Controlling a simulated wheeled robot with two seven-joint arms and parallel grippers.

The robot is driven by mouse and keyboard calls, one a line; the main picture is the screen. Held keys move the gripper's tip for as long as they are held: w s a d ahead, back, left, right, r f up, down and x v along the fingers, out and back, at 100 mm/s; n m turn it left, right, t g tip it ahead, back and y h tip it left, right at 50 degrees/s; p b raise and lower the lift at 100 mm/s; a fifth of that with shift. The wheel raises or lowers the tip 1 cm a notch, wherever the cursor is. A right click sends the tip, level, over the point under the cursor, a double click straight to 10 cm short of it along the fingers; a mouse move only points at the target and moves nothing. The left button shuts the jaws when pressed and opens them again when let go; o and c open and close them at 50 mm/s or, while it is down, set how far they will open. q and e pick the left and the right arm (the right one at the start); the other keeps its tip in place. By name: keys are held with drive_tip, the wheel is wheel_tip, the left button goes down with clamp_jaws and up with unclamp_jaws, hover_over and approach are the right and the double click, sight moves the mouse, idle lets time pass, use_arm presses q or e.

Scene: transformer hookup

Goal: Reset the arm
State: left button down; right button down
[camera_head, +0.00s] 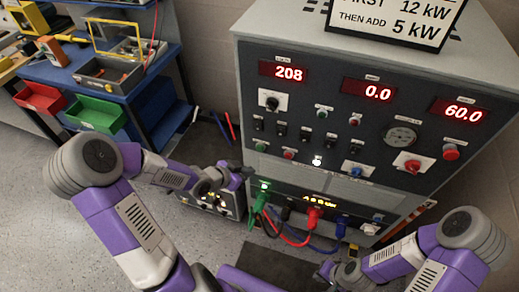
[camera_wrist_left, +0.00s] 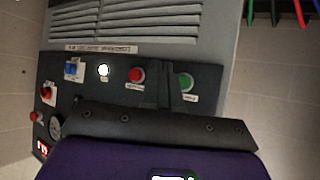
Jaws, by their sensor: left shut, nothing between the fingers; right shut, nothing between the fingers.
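My left arm comes in from the left in the head view. Its gripper (camera_head: 243,171) is shut and empty, in front of the lower left of the grey test cabinet (camera_head: 375,120), near the green plug. In the left wrist view, the dark shut fingers (camera_wrist_left: 178,75) point at the panel, between a red button (camera_wrist_left: 136,75) and a green button (camera_wrist_left: 186,82). I cannot tell whether they touch it. My right gripper (camera_head: 330,270) is shut and empty, low at the right, in front of the cabinet's base.
Green (camera_head: 260,198), red (camera_head: 314,216) and blue (camera_head: 341,225) plugs with cables sit low on the cabinet front. Its displays read 208, 0.0 and 60.0. A smaller lit unit (camera_head: 222,203) stands beside it. A blue workbench (camera_head: 95,80) with bins is at the left.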

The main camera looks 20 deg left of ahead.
idle(0.7)
use_arm(q)
drive_tip(key=s+d+f+n+g+p, duration=0.1)
drive_tip(key=s+d+f+n+g, duration=0.45)
drive_tip(key=d+f, duration=0.55)
drive_tip(key=s+d+f+n+g, duration=0.2)
drive_tip(key=s+f, duration=0.5)
drive_tip(key=s, duration=0.4)
drive_tip(key=shift+d+f+g+y+p, duration=0.2)
drive_tip(key=shift+d+g+y+p, duration=0.25)
drive_tip(key=shift+d+g, duration=0.35)
idle(0.6)
